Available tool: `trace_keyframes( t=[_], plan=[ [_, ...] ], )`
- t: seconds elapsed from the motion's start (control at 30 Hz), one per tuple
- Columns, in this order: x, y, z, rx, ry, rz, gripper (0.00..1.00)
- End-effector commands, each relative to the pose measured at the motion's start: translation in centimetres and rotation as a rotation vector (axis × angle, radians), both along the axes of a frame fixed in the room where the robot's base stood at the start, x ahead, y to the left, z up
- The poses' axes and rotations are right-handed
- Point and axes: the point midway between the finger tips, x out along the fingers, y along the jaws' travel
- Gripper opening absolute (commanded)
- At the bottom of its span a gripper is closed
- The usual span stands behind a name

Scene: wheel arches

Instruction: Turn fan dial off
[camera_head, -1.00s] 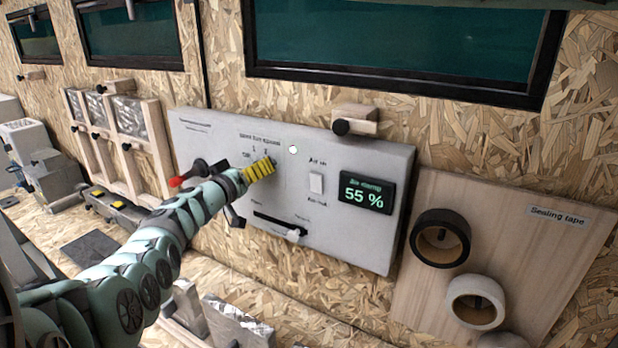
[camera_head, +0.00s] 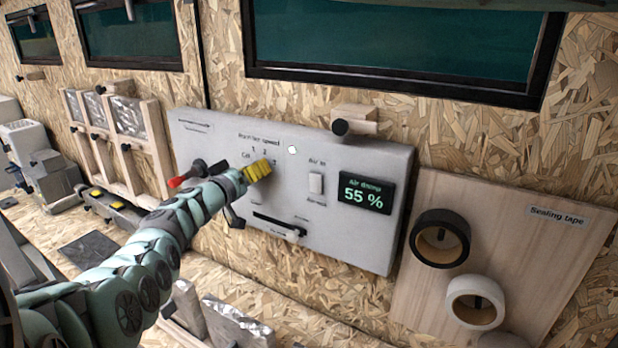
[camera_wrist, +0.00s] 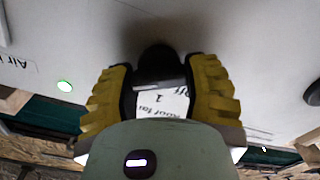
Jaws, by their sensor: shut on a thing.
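The grey control panel (camera_head: 345,240) hangs on the chipboard wall, with a fan speed scale lettered on its upper left. My gripper (camera_head: 262,168), with yellow ribbed fingers, is at the fan dial just below that scale. In the wrist view the dark fan dial (camera_wrist: 158,62) sits between the fingertips of my gripper (camera_wrist: 160,88), which is shut on it. Lettering including "Off" and "1" shows between the fingers there. The dial is hidden in the head view, and I cannot tell which setting it points to.
Right of my gripper are a lit green lamp (camera_head: 292,149), a white rocker switch (camera_head: 316,184) and a display (camera_head: 366,193) reading 55 %. A slider (camera_head: 295,234) lies below. A red-and-black handle (camera_head: 190,174) is left of the gripper. Tape rolls hang on a board (camera_head: 520,270) at right.

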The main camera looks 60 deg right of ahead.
Motion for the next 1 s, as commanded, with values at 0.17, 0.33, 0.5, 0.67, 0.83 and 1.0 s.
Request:
trace_keyframes(
  t=[0.17,0.33,0.5,0.67,0.83,1.0],
  plan=[
    [0.14,0.07,-0.18,-0.011,0.049,0.002,0.14],
    [0.24,0.14,-0.46,-0.018,0.148,0.004,0.14],
    [0.29,0.14,-0.42,-0.029,0.286,0.003,0.14],
    [0.28,0.12,-0.28,-0.040,0.439,0.001,0.14],
    [0.27,0.11,-0.30,-0.050,0.601,0.000,0.14],
    [0.25,0.09,-0.30,-0.062,0.761,0.000,0.14]
  ],
)
